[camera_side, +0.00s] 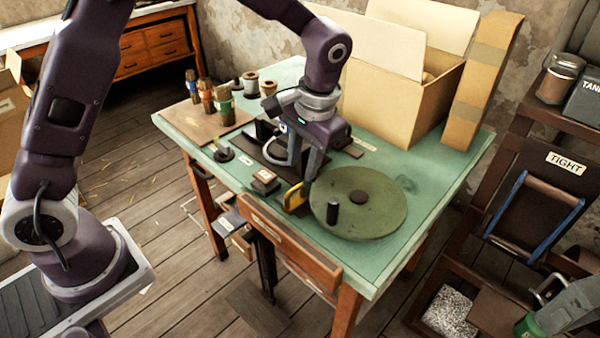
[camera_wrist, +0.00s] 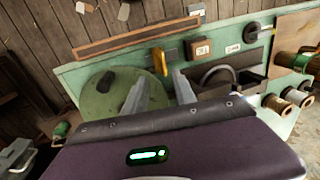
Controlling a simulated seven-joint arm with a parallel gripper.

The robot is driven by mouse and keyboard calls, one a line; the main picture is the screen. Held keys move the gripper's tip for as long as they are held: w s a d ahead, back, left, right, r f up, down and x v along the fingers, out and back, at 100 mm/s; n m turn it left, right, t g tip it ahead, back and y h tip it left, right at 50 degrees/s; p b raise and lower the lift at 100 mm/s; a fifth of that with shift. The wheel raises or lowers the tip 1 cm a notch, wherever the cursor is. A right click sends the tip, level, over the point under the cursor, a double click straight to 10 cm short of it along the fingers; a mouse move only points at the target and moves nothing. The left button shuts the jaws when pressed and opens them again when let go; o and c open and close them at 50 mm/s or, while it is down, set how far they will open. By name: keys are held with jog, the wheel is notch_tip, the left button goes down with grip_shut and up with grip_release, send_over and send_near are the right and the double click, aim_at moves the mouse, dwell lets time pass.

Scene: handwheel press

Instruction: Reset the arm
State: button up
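My gripper (camera_side: 309,166) hangs over the green worktable (camera_side: 448,158), just left of the round green handwheel (camera_side: 376,192), which has a dark upright knob (camera_side: 332,212) near its front edge. In the wrist view my gripper's two grey fingers (camera_wrist: 158,95) point toward the table with a gap between them and nothing seen in it. The handwheel (camera_wrist: 98,108) lies to the left there. A yellow part (camera_side: 295,197) stands close beside the fingers in the side view; it also shows beyond the fingertips in the wrist view (camera_wrist: 160,62). I cannot tell whether anything touches.
An open cardboard box (camera_side: 400,100) and an upright carton (camera_side: 482,82) stand at the table's back. Several spools and small bottles (camera_side: 224,105) stand at the left rear. A dark press frame (camera_side: 288,150) is beside my gripper. A drawer (camera_side: 290,240) is at the front.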

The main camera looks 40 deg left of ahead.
jog(key=shift+r, duration=0.1)
jog(key=s+a+r+t+h, duration=0.1)
jog(key=s+a+r, duration=0.1)
jog(key=s+r, duration=0.45)
jog(key=s+a+r+t, duration=0.1)
jog(key=s+r+t, duration=0.1)
jog(key=s, duration=0.6)
jog(key=s+a+r+t+h, duration=0.1)
jog(key=s+a+r+t, duration=0.1)
jog(key=s+r, duration=0.3)
jog(key=s, duration=0.4)
jog(key=shift+s+r+t, duration=0.15)
jog(key=shift+s+t, duration=0.15)
